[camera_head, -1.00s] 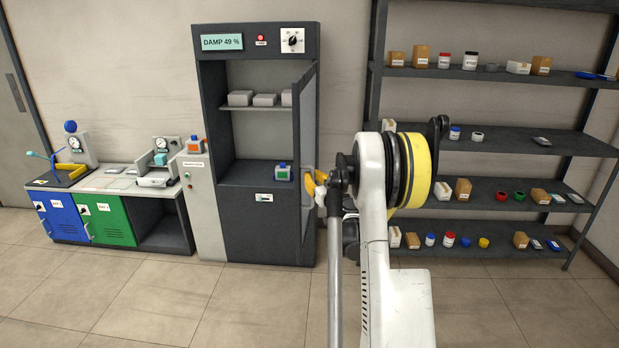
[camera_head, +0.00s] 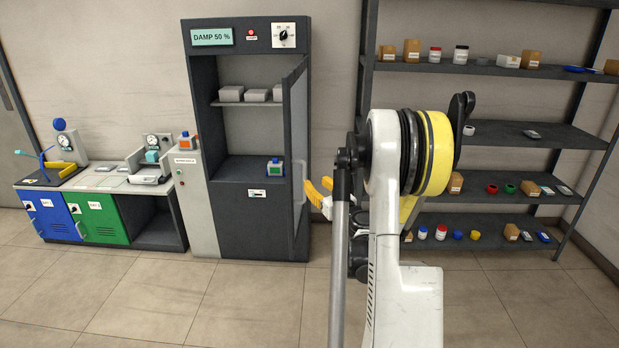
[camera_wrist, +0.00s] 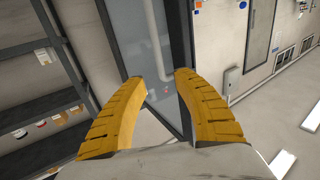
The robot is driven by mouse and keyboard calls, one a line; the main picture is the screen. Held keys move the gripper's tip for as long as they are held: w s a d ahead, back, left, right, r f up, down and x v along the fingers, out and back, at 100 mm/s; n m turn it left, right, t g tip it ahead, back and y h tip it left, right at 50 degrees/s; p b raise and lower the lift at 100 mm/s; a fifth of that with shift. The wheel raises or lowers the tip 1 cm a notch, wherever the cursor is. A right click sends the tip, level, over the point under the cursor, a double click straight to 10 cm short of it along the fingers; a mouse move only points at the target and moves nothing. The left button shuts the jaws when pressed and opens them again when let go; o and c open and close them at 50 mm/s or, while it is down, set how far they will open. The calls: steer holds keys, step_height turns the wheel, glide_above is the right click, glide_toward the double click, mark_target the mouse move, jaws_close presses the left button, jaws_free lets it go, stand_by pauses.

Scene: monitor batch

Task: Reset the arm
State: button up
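My gripper (camera_head: 320,187) shows in the head view as yellow fingers just right of the cabinet's open door, partly hidden behind my arm. In the wrist view my gripper (camera_wrist: 160,85) has its two yellow fingers spread apart with nothing between them. Beyond the fingertips is the glass cabinet door (camera_wrist: 165,50) with its pale upright handle. In the head view the door (camera_head: 298,150) stands open, its handle near my fingers but apart from them as far as I can tell.
The dark cabinet (camera_head: 255,215) reads DAMP 50 % and holds grey boxes and a small device (camera_head: 275,167). A bench with blue (camera_head: 50,217) and green (camera_head: 100,222) lockers stands left. A loaded shelf rack (camera_head: 530,196) stands right. The floor (camera_head: 240,300) in front is clear.

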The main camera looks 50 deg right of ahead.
steer(key=shift+v, duration=1.25)
